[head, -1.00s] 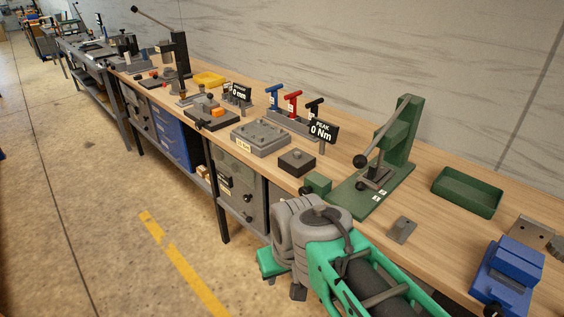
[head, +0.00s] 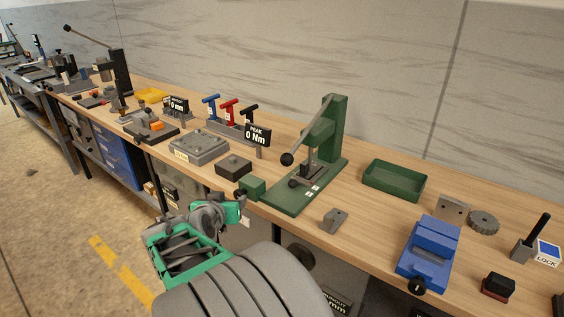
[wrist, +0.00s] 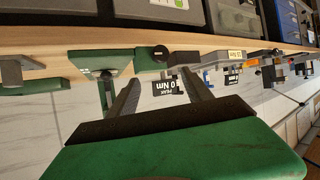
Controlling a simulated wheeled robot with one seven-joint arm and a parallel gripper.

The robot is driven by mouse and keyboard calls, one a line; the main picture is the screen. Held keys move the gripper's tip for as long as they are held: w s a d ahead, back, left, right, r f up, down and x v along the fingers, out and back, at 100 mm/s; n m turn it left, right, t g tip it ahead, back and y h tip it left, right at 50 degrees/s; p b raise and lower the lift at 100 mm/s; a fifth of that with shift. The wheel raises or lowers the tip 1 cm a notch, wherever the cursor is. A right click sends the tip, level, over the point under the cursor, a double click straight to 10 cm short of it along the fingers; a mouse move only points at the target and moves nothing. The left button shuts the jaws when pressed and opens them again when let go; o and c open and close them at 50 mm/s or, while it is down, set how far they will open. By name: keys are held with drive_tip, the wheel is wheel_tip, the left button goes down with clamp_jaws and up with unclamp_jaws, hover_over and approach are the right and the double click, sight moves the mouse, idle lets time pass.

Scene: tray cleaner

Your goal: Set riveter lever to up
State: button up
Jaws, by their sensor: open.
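A green bench press (head: 332,130), likely the riveter, stands on the wooden bench. Its grey lever (head: 308,128) slopes down from the top of the column toward the front left and ends in a black ball knob (head: 287,159). My gripper (head: 238,205) is by the bench's front edge, lower left of the press and apart from the lever. In the wrist view, which is upside down, my gripper (wrist: 160,86) is open and empty. The press's green base (wrist: 88,65) shows beyond the left finger. In the head view the fingers are hard to make out.
A green block (head: 252,187) and dark block (head: 233,167) lie left of the press base. A torque display (head: 257,136) stands behind. A green tray (head: 394,180), small grey bracket (head: 333,220) and blue vise (head: 430,250) are to the right.

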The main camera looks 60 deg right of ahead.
sight(284, 163)
drive_tip(key=s+d+r+m+g+h, duration=0.1)
drive_tip(key=s+d+r+h, duration=0.1)
drive_tip(key=s+d, duration=0.1)
drive_tip(key=s+d+r+m+g+h, duration=0.1)
drive_tip(key=s+d+h, duration=0.1)
drive_tip(key=s+d, duration=0.1)
drive_tip(key=s+d+r+h, duration=0.1)
drive_tip(key=s+d+r, duration=0.1)
drive_tip(key=s+d, duration=0.1)
drive_tip(key=shift+s+d+r+m+g+h, duration=0.15)
drive_tip(key=shift+d+m+g+h, duration=0.05)
drive_tip(key=shift+d, duration=0.25)
drive_tip(key=shift+s+d+r+m+g+h, duration=0.1)
drive_tip(key=shift+d+r+m+g+h, duration=0.1)
drive_tip(key=shift+d, duration=0.25)
drive_tip(key=d, duration=0.2)
drive_tip(key=d+p, duration=0.1)
drive_tip(key=d, duration=0.2)
drive_tip(key=w+d, duration=0.1)
drive_tip(key=d, duration=0.1)
drive_tip(key=shift+d+r+p, duration=0.1)
drive_tip(key=shift+d+p, duration=0.2)
drive_tip(key=shift+p, duration=0.1)
clamp_jaws()
